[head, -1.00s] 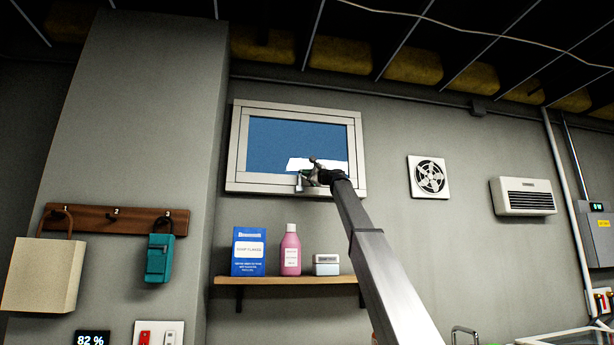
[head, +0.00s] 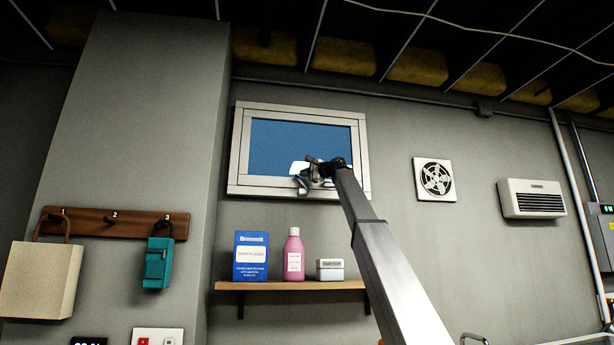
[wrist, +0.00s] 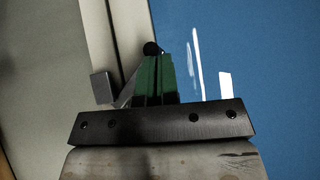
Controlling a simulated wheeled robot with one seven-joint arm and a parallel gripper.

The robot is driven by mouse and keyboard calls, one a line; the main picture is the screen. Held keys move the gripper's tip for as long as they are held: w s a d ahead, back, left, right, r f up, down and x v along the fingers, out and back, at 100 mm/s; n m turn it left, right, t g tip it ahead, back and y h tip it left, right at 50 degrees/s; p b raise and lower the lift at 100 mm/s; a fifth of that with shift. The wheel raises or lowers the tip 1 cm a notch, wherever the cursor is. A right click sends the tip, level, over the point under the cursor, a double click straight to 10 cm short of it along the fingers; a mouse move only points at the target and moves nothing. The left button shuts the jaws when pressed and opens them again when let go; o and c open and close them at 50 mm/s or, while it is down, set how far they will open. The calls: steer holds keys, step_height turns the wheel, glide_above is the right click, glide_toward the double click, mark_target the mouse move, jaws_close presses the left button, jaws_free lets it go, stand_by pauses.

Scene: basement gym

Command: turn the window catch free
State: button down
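The window (head: 300,112) is high on the grey wall, with a pale frame and blue panes; it fills the wrist view (wrist: 102,35) at close range. The window catch (head: 302,185) is at the lower part of its frame, partly hidden by my gripper. In the wrist view the catch shows as a grey block (wrist: 103,87), a slanting grey piece and a dark round knob. My gripper (head: 313,170) is at the catch. Its green-padded fingers (wrist: 155,75) are close together, closed on the catch's lever; the gripped part is mostly hidden.
Below the window a wooden shelf (head: 290,285) holds a blue box (head: 251,256), a pink bottle (head: 293,258) and a small pale box (head: 330,270). A hook rack (head: 95,226) is at left. A round-fan vent (head: 435,180) and a heater (head: 532,198) are at right.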

steer(key=a, duration=0.3)
steer(key=shift+s+f, duration=0.35)
stand_by(0.3)
steer(key=shift+d, duration=0.2)
